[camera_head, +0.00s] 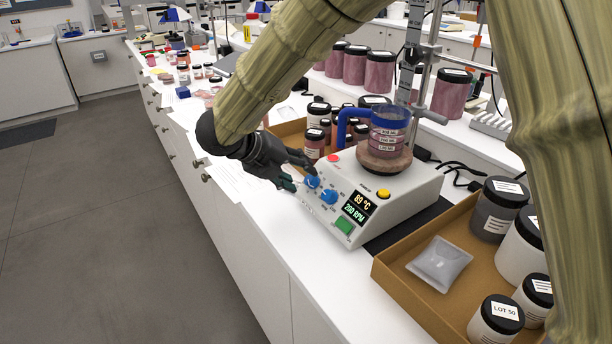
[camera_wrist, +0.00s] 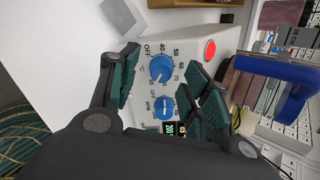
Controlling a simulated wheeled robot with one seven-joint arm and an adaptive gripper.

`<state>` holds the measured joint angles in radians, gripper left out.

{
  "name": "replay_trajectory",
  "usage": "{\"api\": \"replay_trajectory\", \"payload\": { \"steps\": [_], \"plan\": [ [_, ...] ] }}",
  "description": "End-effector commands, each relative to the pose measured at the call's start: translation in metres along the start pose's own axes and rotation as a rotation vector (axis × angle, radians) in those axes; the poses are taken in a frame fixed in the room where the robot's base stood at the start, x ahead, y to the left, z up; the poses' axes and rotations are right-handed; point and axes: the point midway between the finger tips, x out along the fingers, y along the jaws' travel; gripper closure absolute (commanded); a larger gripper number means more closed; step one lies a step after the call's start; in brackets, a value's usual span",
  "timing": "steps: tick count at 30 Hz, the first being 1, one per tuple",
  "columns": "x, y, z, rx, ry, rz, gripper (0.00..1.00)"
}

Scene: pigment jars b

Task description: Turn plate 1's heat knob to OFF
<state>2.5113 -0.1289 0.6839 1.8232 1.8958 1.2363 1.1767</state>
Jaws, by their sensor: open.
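The hotplate (camera_head: 381,211) is a white box with a sloped front panel. Its display (camera_head: 357,207) reads 89 °C and 280 RPM. The heat knob (camera_head: 312,182) is blue; in the wrist view the heat knob (camera_wrist: 161,68) has a printed scale with OFF at upper left, and its white mark seems to point to the lower left, away from OFF. A second blue knob (camera_head: 329,197), the RPM one, also shows in the wrist view (camera_wrist: 164,107). My gripper (camera_head: 299,176) is open at the panel, its fingers (camera_wrist: 165,83) on either side of the knobs, apparently not gripping either.
A red button (camera_wrist: 210,50) lies beside the heat knob. A cardboard tray (camera_head: 391,284) with jars and a pouch stands at right; more jars (camera_head: 314,141) are behind. Papers (camera_head: 237,178) lie at left.

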Motion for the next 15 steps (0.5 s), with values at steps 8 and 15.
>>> {"api": "replay_trajectory", "payload": {
  "steps": [8,15],
  "plan": [
    [0.029,-0.001,0.001,0.001,-0.001,0.0,0.52],
    [0.036,-0.001,0.001,0.002,-0.001,0.0,0.52]
  ]
}}
